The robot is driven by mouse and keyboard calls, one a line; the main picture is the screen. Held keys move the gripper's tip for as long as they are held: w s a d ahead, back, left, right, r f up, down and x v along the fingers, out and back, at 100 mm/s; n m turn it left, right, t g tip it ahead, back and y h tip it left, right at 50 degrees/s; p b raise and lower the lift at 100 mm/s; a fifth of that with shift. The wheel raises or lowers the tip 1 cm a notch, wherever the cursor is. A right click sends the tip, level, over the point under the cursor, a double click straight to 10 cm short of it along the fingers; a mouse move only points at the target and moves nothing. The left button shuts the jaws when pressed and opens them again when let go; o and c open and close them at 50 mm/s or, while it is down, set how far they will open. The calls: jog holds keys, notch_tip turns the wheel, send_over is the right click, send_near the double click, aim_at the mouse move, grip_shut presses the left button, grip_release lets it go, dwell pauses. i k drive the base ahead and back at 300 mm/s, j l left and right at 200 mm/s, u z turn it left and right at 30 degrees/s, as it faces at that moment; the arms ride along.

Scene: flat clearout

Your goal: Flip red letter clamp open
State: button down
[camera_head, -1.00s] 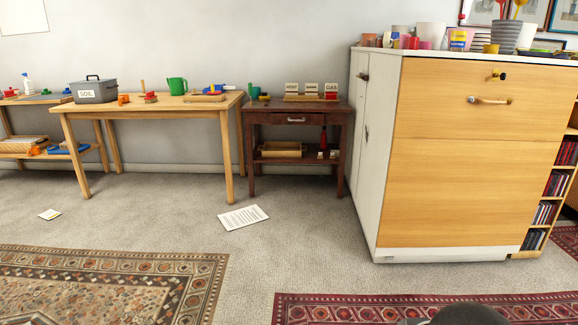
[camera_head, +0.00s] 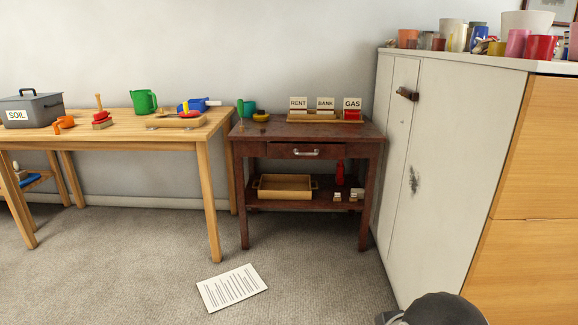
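On the dark red-brown side table (camera_head: 270,133) a wooden holder (camera_head: 322,119) carries cards marked RENT (camera_head: 299,103), BANK (camera_head: 325,103) and GAS (camera_head: 352,103). A red piece (camera_head: 352,115), which looks like the red letter clamp, sits under the GAS card at the right end. It is too small to tell whether it is open or shut. A dark rounded part of my own body shows at the bottom right. My gripper's fingers are not in view.
The table's drawer (camera_head: 305,152) is shut. A wooden tray (camera_head: 285,187) and a red bottle (camera_head: 340,172) stand on its lower shelf. A white cabinet (camera_head: 450,150) stands close on the right. A printed sheet (camera_head: 232,288) lies on the otherwise clear carpet ahead.

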aim_at(349, 114)
jog(key=i+z, duration=0.1)
jog(key=i, duration=0.45)
jog(key=i+j+z, duration=0.15)
jog(key=i, duration=0.35)
jog(key=i+j+z, duration=0.1)
jog(key=i, duration=0.45)
jog(key=i+j+z, duration=0.15)
jog(key=i, duration=0.35)
jog(key=i+j+z, duration=0.8)
jog(key=i+j, duration=0.05)
jog(key=i, duration=0.1)
